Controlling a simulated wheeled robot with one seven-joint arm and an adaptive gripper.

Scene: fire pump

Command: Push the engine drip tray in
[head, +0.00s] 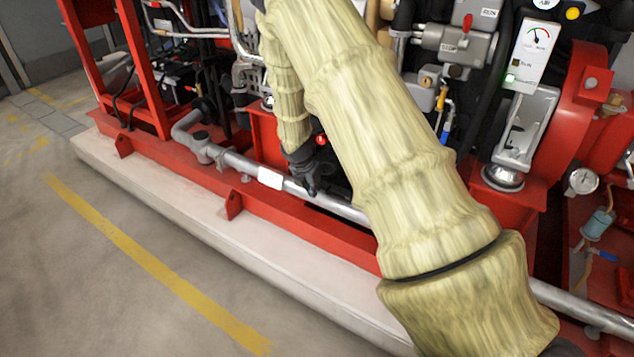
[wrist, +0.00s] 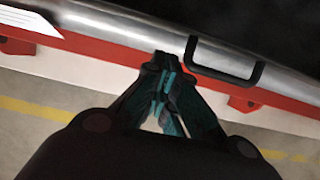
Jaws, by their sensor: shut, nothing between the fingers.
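The drip tray seems to be the dark, flat area (wrist: 255,22) at the upper right of the wrist view; its outline is hard to make out. A black U-shaped handle (wrist: 222,74) extends from its edge across the silver pipe. My gripper (wrist: 164,62) is shut and empty, its fingertips over the pipe just left of the handle. I cannot tell whether they touch anything. In the head view my gripper (head: 311,186) is low beside the red base frame, and my sleeved arm hides much of the area behind it.
The silver pipe (head: 240,163) with a white label (head: 270,178) runs along the red frame (head: 300,233). A pale plinth (head: 200,205) lies below. Red uprights (head: 137,65) stand at left, and a gauge panel (head: 533,52) at upper right. The floor at lower left is clear.

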